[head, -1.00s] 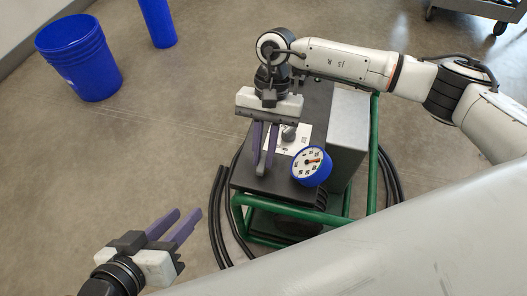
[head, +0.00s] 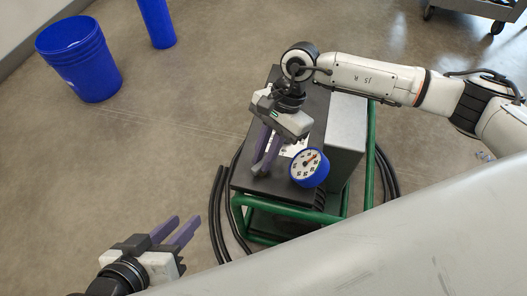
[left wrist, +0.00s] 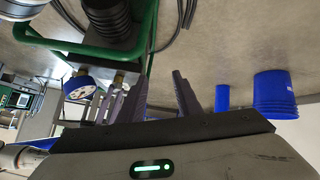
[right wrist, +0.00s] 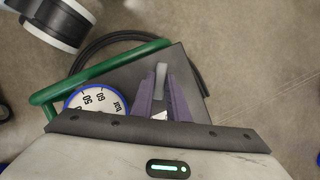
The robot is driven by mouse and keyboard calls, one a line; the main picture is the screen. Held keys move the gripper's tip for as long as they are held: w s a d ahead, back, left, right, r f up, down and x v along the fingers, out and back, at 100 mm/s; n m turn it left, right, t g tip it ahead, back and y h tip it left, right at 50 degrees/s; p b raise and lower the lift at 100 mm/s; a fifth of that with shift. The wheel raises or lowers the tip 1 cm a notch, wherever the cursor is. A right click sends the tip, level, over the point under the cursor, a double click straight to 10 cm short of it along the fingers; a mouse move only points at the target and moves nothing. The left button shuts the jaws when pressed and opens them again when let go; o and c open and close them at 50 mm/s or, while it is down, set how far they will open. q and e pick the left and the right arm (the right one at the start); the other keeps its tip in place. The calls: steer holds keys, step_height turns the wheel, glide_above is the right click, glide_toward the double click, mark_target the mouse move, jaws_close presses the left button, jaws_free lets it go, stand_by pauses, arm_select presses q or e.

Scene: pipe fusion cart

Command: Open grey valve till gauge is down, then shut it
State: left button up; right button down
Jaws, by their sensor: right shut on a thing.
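The grey valve handle (right wrist: 160,76) is a small lever on top of the black cart panel. My right gripper (head: 264,167) is shut on it, with the handle between its purple fingers in the right wrist view. The fingers and gripper body hide much of the valve in the head view. The gauge (head: 309,167) has a blue rim and a white dial, just right of the right gripper. Its needle points up and to the right in the head view; the exact reading is too small to tell. My left gripper (head: 187,221) is open and empty, left of the cart.
The cart has a green tube frame (head: 262,237) and a grey box (head: 345,138) right of the panel. Black hoses (head: 216,215) lie on the floor around it. The floor between the buckets and cart is clear.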

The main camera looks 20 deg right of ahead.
steer(key=m+t+p, duration=0.1)
steer(key=m, duration=0.2)
steer(key=shift+s+r, duration=0.1)
steer(key=shift+s, duration=0.05)
steer(key=m+t+p, duration=0.1)
steer(key=m+p, duration=0.1)
steer(key=m, duration=0.1)
steer(key=shift+s+m, duration=0.15)
steer(key=shift+m, duration=0.15)
arm_select(q)
steer(key=a, duration=0.1)
steer(key=a+y+p, duration=0.1)
steer(key=a+p, duration=0.1)
steer(key=shift+s+f+n+y, duration=0.3)
steer(key=shift+s, duration=0.1)
arm_select(e)
steer(key=m+t, duration=0.2)
steer(key=m, duration=0.2)
arm_select(q)
steer(key=shift+a, duration=0.1)
arm_select(e)
steer(key=c, duration=1.7)
jaws_free()
